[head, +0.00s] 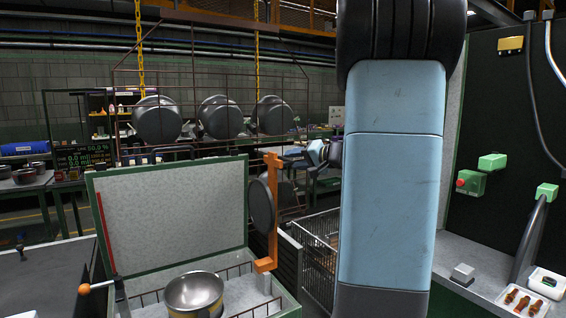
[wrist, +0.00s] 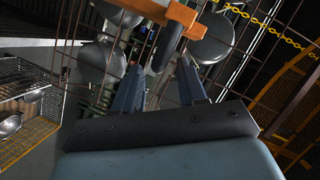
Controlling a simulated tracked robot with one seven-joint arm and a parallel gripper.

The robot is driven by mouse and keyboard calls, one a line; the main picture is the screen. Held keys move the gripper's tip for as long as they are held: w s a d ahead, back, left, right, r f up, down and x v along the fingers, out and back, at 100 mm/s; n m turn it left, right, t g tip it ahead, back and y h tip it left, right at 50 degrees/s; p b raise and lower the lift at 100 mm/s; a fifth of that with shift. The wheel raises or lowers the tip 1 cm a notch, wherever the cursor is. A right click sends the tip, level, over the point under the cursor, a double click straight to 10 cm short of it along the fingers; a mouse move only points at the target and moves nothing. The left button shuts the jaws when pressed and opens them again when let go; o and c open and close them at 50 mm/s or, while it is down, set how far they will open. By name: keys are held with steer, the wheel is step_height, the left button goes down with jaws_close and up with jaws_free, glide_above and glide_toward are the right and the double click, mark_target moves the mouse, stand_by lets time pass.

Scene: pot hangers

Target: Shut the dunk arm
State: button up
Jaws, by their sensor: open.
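A tank (head: 172,222) with a green rim and pale inner panel stands at lower left in the head view. A lever with an orange ball knob (head: 85,288) is at its left side. An upright orange bracket (head: 273,210) with a dark round pan (head: 261,207) is at its right corner. I cannot tell which part is the dunk arm. In the wrist view my gripper (wrist: 159,62) is open, its fingers pointing toward an orange bar (wrist: 186,14) and a dark curved piece (wrist: 168,45). I cannot tell whether they touch.
A metal pot (head: 194,292) sits in the tank. Several dark pots (head: 220,116) hang on a wire frame behind. A wire basket (head: 318,245) stands right of the tank. Green switch boxes (head: 472,183) and a bench are at right.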

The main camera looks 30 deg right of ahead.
steer(key=shift+x, duration=2.2)
steer(key=shift+c, duration=0.5)
jaws_close()
